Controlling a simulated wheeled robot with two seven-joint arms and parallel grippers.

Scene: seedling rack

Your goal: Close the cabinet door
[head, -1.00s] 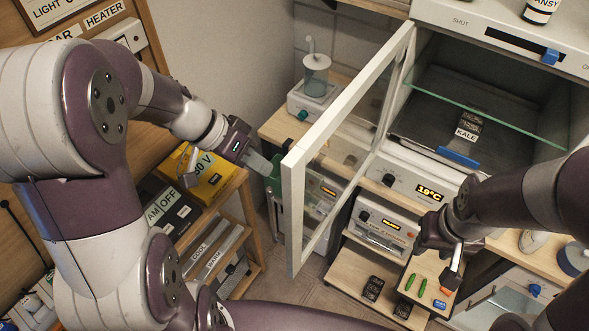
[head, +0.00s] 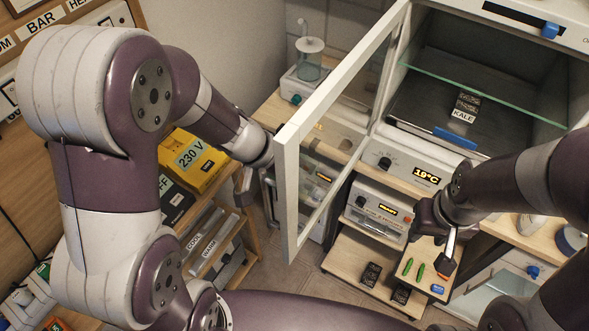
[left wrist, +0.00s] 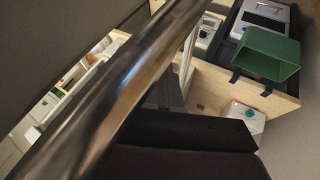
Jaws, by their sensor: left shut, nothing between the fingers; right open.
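The white-framed glass cabinet door (head: 286,190) stands wide open in the head view, its free edge toward me and left. The cabinet (head: 500,75) behind it is open, with a glass shelf (head: 470,85) and a dark tray inside labelled KALE (head: 462,115). My left gripper (head: 245,182) is shut and empty, low beside the door's free edge. It is partly hidden, and I cannot tell whether it touches the door. Its dark body fills the lower left wrist view (left wrist: 180,140). My right gripper (head: 448,253) is open over a small shelf at right.
Below the cabinet are a control panel reading 19°C (head: 415,172) and a device (head: 378,210). A yellow 230 V box (head: 190,160) stands on the left rack. A jar device (head: 310,70) stands behind the door. A green bin (left wrist: 270,55) shows in the left wrist view.

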